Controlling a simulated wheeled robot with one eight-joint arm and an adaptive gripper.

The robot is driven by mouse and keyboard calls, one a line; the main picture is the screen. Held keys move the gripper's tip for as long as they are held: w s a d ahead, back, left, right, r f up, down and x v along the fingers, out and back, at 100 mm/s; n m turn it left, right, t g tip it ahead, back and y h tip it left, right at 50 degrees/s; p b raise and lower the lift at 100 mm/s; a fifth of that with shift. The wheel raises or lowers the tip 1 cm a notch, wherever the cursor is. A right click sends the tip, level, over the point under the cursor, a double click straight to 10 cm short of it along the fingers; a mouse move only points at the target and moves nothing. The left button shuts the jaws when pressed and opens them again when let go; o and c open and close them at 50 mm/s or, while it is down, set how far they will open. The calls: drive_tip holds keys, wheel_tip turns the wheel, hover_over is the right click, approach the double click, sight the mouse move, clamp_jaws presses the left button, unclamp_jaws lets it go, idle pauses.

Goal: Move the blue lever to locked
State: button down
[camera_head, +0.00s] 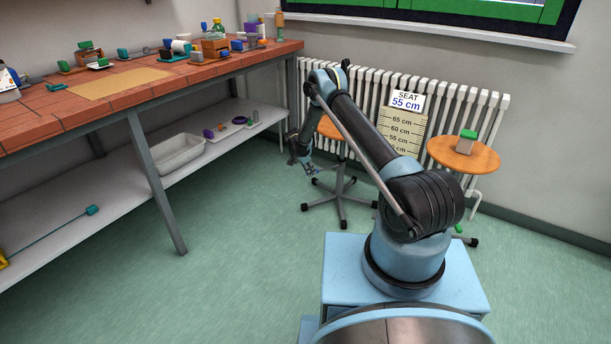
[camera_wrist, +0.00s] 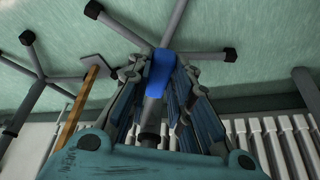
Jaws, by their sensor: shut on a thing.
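The blue lever (camera_wrist: 161,72) shows in the wrist view between the fingers of my gripper (camera_wrist: 160,82). The gripper is shut on it. The lever sits beside the grey column of a stool, with the stool's feet behind it. That stool has an orange seat, partly hidden by my arm. The lever cannot be made out clearly in the head view, and its locked marking is not visible.
A second stool (camera_head: 480,158) with a block on its seat stands at the right. A height board marked "SEAT 55 cm" (camera_head: 402,125) leans before the white radiator (camera_head: 482,108). A tiled bench (camera_head: 150,82) with several objects stands at the left. The green floor between is clear.

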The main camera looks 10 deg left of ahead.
drive_tip(key=shift+a, duration=0.2)
drive_tip(key=shift+s+a, duration=0.1)
drive_tip(key=shift+a, duration=0.05)
drive_tip(key=c, duration=1.4)
unclamp_jaws()
drive_tip(key=shift+a, duration=0.1)
drive_tip(key=shift+c, duration=0.2)
drive_tip(key=v, duration=1.1)
drive_tip(key=shift+r, duration=0.4)
drive_tip(key=shift+r, duration=0.1)
